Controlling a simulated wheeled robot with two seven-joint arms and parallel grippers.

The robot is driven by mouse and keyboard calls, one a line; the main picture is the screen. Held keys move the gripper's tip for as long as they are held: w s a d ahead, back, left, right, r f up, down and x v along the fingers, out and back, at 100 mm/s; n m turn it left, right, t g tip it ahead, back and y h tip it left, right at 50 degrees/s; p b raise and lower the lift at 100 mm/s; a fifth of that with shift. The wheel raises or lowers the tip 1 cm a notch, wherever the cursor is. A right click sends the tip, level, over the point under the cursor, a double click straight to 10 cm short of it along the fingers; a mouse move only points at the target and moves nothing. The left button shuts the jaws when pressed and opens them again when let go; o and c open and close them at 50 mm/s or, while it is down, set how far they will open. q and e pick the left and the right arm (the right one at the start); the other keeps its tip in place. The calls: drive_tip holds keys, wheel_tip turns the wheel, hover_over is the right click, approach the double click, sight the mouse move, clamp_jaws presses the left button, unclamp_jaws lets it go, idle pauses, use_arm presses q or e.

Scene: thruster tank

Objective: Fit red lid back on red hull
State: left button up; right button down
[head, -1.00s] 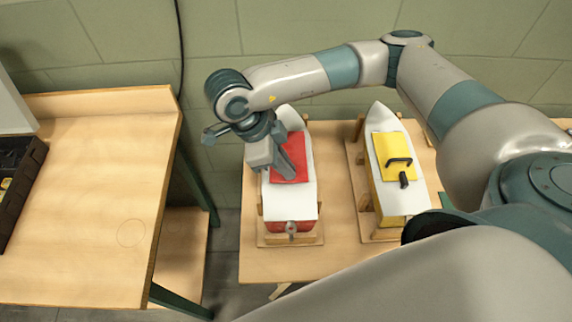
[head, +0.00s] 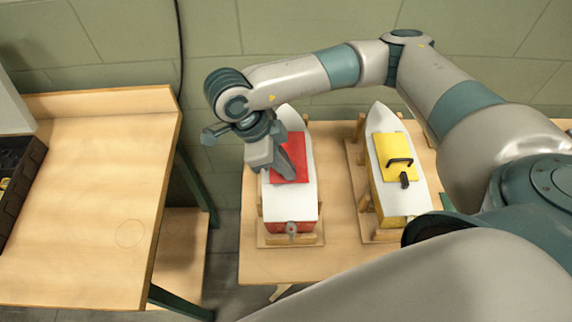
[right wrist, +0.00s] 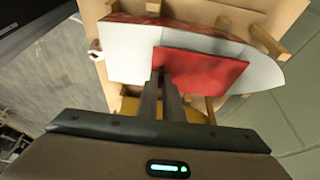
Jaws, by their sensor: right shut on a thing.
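The red lid (head: 301,153) is a flat panel over the white deck of the red hull (head: 292,204). It covers the deck's middle; I cannot tell whether it is fully seated or slightly raised. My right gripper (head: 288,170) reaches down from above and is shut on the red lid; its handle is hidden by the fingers. In the right wrist view, the fingers (right wrist: 168,88) meet the lid (right wrist: 208,73) near its left end, with the hull's white deck (right wrist: 130,52) around it. My left gripper is out of view.
A second hull with a yellow lid (head: 393,150) and black handle stands to the right. Both hulls rest in wooden cradles on a wooden table (head: 262,262). Another wooden bench (head: 85,220) stands at left, mostly clear, with a black tray (head: 22,180) at its edge.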

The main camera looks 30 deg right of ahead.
drive_tip(key=shift+f+b, duration=0.6)
drive_tip(key=shift+b, duration=1.15)
idle(2.3)
drive_tip(key=c, duration=1.8)
unclamp_jaws()
drive_tip(key=shift+c, duration=0.2)
drive_tip(key=shift+r+p, duration=2.1)
drive_tip(key=shift+r, duration=1.9)
drive_tip(key=shift+r, duration=0.1)
